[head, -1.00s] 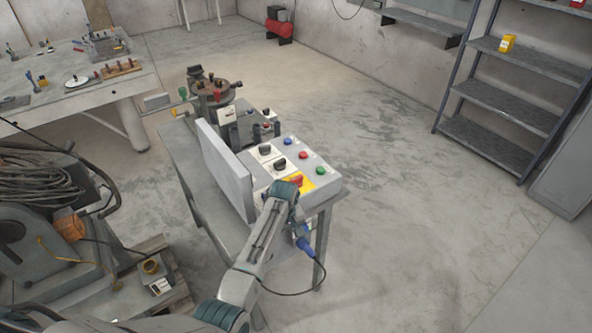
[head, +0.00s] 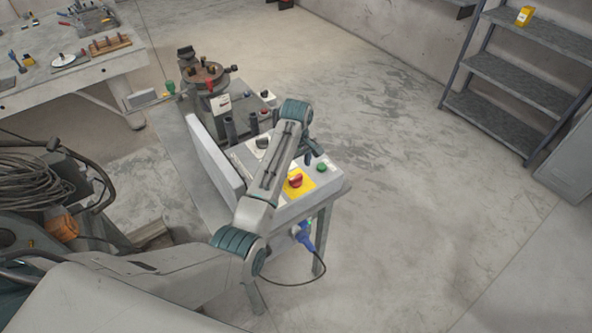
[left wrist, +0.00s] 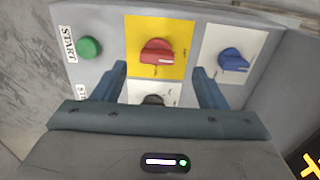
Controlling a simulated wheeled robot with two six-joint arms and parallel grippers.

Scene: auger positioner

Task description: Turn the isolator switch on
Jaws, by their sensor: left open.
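The red rotary switch on a yellow plate, which looks like the isolator, sits on the grey control box in the head view (head: 295,180). The left wrist view shows its red knob (left wrist: 157,50) near the top middle; its small markings are not readable. My left gripper (head: 314,154) is above the far side of the box, beyond the red knob in the picture, partly hidden by the wrist. In the left wrist view its open, empty fingers (left wrist: 160,70) frame the space just below the red knob, apart from it. My right gripper is not in view.
A green START button (left wrist: 89,47), a blue knob (left wrist: 234,60) and a black knob (left wrist: 152,100) surround the switch. A grey upright panel (head: 212,160) stands along the box's left side. A blue plug with cable (head: 306,236) hangs at the front. Open floor lies right.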

